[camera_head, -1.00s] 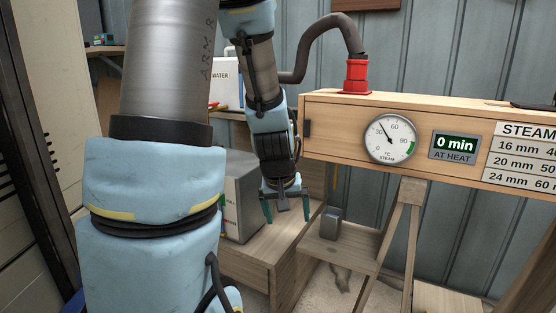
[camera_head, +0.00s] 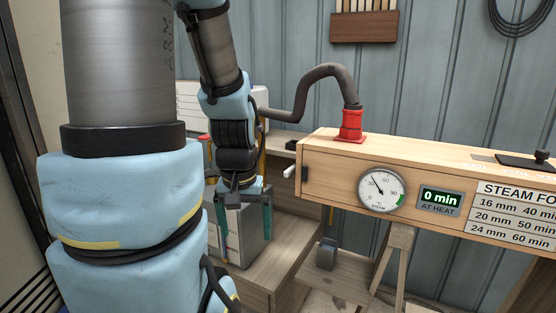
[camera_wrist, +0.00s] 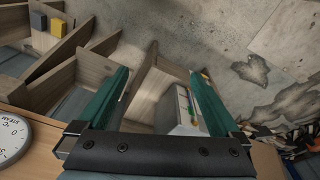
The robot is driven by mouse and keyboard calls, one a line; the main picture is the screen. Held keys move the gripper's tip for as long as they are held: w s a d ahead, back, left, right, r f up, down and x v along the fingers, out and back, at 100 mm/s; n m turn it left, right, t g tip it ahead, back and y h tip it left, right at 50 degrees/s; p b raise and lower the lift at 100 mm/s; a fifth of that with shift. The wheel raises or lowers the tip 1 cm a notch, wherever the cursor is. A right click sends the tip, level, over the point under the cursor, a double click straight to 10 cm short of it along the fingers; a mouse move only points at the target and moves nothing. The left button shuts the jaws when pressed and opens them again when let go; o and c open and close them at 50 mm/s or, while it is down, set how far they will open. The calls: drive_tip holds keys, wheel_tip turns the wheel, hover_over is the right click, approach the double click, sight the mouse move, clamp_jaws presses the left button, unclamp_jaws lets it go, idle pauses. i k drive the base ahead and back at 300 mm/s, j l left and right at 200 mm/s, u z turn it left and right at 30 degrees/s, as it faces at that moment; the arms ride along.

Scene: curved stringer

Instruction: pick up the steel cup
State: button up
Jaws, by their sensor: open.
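My gripper (camera_head: 245,222) is open and empty, its two green fingers in front of a grey metal box in the head view. In the wrist view, my gripper (camera_wrist: 160,75) has nothing between its fingertips except background. A small grey, squarish item (camera_head: 326,254) sits on a low wooden shelf to the right of and below my gripper. It may be the steel cup, but I cannot tell for sure. No other clear cup shows. In the wrist view, a small dark grey block (camera_wrist: 38,21) lies far at upper left, beside a yellow block (camera_wrist: 57,27).
The long wooden steam box (camera_head: 330,165) with a dial (camera_head: 382,189) stands right of my gripper. A red fitting (camera_head: 351,125) with a grey hose tops it. The grey metal box (camera_head: 245,240) is close behind my fingers. A trestle leg (camera_head: 390,260) stands right of the shelf.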

sight(327, 254)
drive_tip(key=u, duration=0.9)
drive_tip(key=k+l+u, duration=0.2)
drive_tip(key=l, duration=0.2)
drive_tip(key=k+l+u, duration=0.45)
drive_tip(key=l, duration=0.2)
drive_tip(key=i, duration=0.05)
